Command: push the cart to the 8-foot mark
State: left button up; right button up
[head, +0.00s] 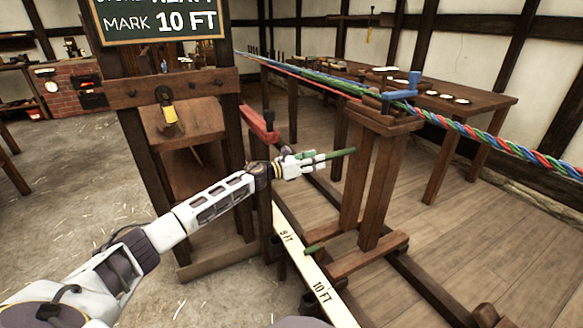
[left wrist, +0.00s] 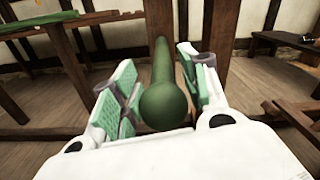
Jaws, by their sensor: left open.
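The wooden cart (head: 365,180) stands upright on floor rails at the right of centre, with twisted coloured rope at its top. A green handle (head: 342,153) sticks out of its post toward my left gripper (head: 312,160). In the left wrist view the green handle (left wrist: 165,100) lies between the green-padded fingers (left wrist: 160,95), which are open; I cannot tell whether either pad touches it. The marked floor board shows an 8 FT mark (head: 286,236) and a 10 FT mark (head: 322,291). A green pointer (head: 315,248) at the cart's foot lies between these marks. My right gripper is not in view.
A chalkboard sign (head: 157,22) reads MARK 10 FT. A wooden frame (head: 185,90) with a yellow-tagged hook stands left of the cart. A long table (head: 460,97) runs behind it. The dark rail (head: 425,285) continues toward the front right. Stone floor at left is mostly clear.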

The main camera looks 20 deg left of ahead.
pick_arm(q)
jog(key=v, duration=1)
jog(key=shift+s+a, duration=0.25)
jog(key=shift+s, duration=0.05)
dwell(0.4)
jog(key=shift+f, duration=0.1)
